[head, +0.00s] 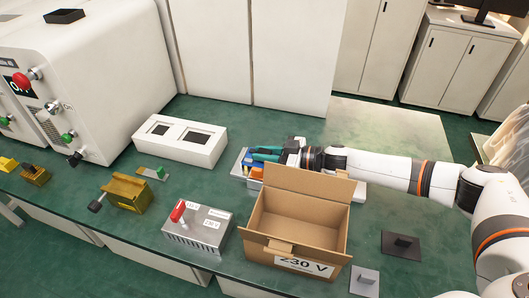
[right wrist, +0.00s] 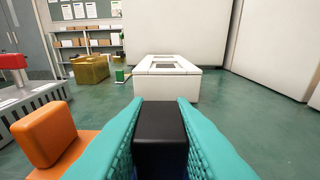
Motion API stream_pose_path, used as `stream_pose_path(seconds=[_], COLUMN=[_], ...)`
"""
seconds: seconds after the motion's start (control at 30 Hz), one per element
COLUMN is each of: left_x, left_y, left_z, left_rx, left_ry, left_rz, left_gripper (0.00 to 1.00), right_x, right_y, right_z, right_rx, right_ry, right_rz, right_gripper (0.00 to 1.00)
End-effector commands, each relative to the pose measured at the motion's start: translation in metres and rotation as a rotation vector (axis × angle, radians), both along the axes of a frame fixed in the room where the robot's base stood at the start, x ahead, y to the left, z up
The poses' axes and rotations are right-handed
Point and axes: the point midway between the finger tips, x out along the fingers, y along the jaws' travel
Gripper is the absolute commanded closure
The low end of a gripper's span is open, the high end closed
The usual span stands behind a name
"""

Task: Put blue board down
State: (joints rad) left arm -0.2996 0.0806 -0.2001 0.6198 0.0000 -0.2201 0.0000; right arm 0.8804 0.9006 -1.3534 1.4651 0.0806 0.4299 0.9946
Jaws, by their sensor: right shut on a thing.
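My right gripper (head: 262,154) has teal fingers and is low over a light tray (head: 238,167) behind the cardboard box. In the right wrist view its fingers (right wrist: 160,128) are shut on the black block (right wrist: 160,122) of the blue board. A dark blue edge (right wrist: 160,173) shows below that block. In the head view a bit of blue (head: 246,161) shows by the fingertips; the rest of the board is hidden. I cannot tell whether the board touches the tray. My left gripper is not in view.
An orange board (right wrist: 45,138) is close beside the fingers. The open cardboard box (head: 298,227) marked 230 V stands in front of my right arm. A white housing with two openings (head: 180,139) stands left of the tray. A grey finned unit with a red lever (head: 198,228) is front left.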

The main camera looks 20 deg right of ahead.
Motion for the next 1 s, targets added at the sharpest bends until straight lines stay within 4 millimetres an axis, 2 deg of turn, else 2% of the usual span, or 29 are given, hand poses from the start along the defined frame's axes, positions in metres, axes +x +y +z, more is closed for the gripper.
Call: stream_pose_path(seconds=[0.23,0.27,0.4,0.77,1.0], left_x=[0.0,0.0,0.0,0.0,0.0], left_y=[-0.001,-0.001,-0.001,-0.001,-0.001], left_z=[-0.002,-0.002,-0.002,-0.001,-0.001], left_rx=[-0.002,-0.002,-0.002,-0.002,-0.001], left_ry=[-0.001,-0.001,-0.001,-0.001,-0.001], left_rz=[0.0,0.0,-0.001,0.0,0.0], left_gripper=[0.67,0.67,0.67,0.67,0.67], right_x=[0.0,0.0,0.0,-0.003,-0.026], right_y=[0.0,0.0,0.0,-0.005,-0.04], right_z=[-0.004,-0.004,-0.004,-0.003,0.002], right_rx=[0.0,0.0,0.0,-0.001,-0.002], right_ry=[0.0,0.0,0.0,0.0,0.002], right_rz=[0.0,0.0,0.0,-0.001,-0.003], right_gripper=[1.0,0.75,0.53,0.53,0.53])
